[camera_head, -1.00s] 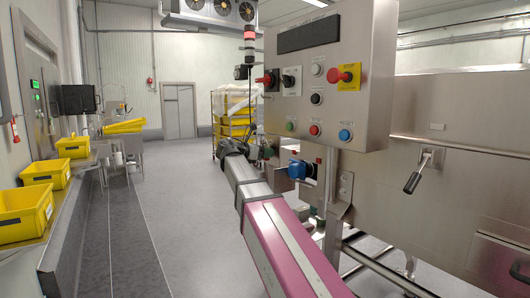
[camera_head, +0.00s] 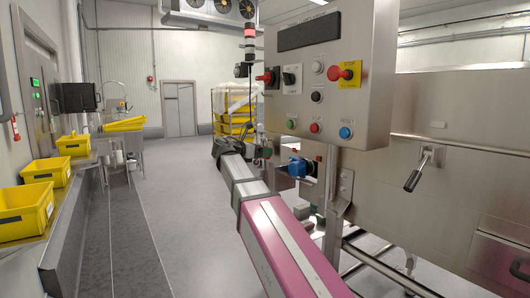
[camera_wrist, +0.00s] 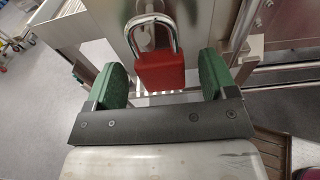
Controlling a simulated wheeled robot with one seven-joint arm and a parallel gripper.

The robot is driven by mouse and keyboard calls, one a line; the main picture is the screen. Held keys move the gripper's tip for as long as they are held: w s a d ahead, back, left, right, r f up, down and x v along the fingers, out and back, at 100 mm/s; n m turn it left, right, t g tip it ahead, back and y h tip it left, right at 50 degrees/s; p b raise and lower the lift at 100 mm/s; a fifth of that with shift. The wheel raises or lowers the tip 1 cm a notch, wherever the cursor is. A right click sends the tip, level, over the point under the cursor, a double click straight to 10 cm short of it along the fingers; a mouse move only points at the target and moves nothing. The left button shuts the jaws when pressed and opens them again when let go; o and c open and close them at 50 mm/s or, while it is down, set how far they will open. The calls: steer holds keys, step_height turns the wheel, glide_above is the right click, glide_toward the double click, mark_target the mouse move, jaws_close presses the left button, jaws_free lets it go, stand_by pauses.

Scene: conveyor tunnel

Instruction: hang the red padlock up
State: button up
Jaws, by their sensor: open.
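The red padlock (camera_wrist: 161,71) is upright in the wrist view, with its bright steel shackle above the red body. It stands between the two green fingers of my gripper (camera_wrist: 161,62), with a gap on each side. My gripper is open and not closed on it. A pale steel surface lies behind the shackle; I cannot tell whether the shackle passes through anything.
A steel control box (camera_head: 333,75) with buttons overhangs the right side. A blue connector (camera_head: 299,168) is below it, and a lever handle (camera_head: 417,174) is on the steel housing. Yellow crates (camera_head: 24,211) line the left bench. The grey floor between is clear.

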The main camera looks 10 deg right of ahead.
steer(key=v, duration=0.9)
steer(key=shift+f, duration=0.1)
stand_by(0.4)
steer(key=s+d+f+m+g+y, duration=0.1)
steer(key=s+d+f+m+y, duration=0.15)
steer(key=f, duration=0.75)
steer(key=s+d+f+m+g+y, duration=0.1)
steer(key=d+f+m+y, duration=0.15)
steer(key=f, duration=0.85)
steer(key=s+d+f+m+g+y, duration=0.1)
steer(key=d+f+m+y, duration=0.15)
steer(key=f, duration=0.75)
steer(key=s+f+m+g+y, duration=0.1)
steer(key=s+f+m+y, duration=0.2)
steer(key=s+f+m, duration=0.4)
steer(key=s+d+f+m+g+y, duration=0.1)
steer(key=s+f+m+y, duration=0.3)
steer(key=f, duration=1)
steer(key=s+m+g, duration=0.1)
steer(key=s+m, duration=0.2)
steer(key=s, duration=0.1)
steer(key=shift+d+f, duration=0.3)
steer(key=shift+f, duration=0.05)
steer(key=shift+m, duration=0.25)
